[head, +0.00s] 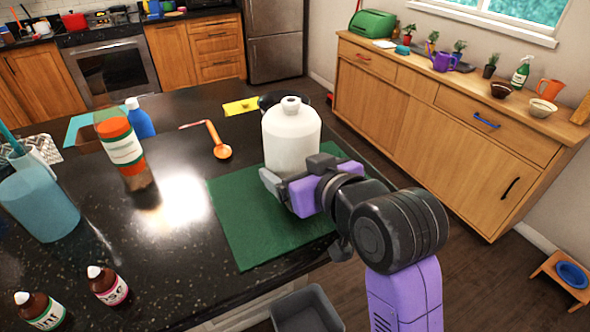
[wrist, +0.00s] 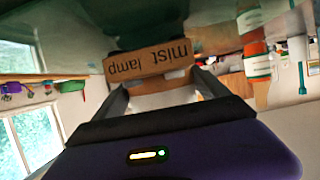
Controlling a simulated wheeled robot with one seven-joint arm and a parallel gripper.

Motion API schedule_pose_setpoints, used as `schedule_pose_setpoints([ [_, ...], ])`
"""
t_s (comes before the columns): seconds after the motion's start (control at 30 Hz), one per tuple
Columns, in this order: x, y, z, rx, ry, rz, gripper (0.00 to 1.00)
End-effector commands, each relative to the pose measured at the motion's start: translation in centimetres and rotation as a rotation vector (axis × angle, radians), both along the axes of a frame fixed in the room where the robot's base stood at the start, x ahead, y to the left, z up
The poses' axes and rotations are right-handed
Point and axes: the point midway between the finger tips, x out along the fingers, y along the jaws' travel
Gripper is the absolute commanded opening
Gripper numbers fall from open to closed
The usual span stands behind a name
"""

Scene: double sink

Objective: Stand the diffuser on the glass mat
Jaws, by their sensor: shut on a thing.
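The diffuser (head: 291,139) is a white bottle shape with a short neck, upright over the far part of the dark green mat (head: 250,225). My gripper (head: 280,189) is shut on its lower body from the near right side. In the wrist view, a brown label reading "mist lamp" upside down (wrist: 148,60) shows just beyond the fingertips (wrist: 163,88). The diffuser's base is hidden behind my gripper in the head view, so I cannot tell whether it touches the mat. The near part of the mat is bare.
A dark round thing stands just behind the diffuser. Two brown bottles (head: 108,286) stand at the near left. The counter's right edge runs close to the mat.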

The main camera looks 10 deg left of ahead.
Motion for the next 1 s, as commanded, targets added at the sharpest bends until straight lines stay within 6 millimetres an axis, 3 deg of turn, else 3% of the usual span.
schedule_pose_setpoints([
  [0.47,0.0,0.0,-0.9,0.002,-0.005,-0.001,0.18],
  [0.5,0.0,0.0,-1.0,0.000,-0.002,0.000,0.88],
  [0.57,0.0,0.0,-1.0,0.000,-0.002,0.000,1.00],
  [0.87,0.0,0.0,-0.6,0.001,-0.003,0.000,1.00],
  [1.0,-1.0,-0.8,-0.2,0.002,-0.004,-0.002,1.00],
])
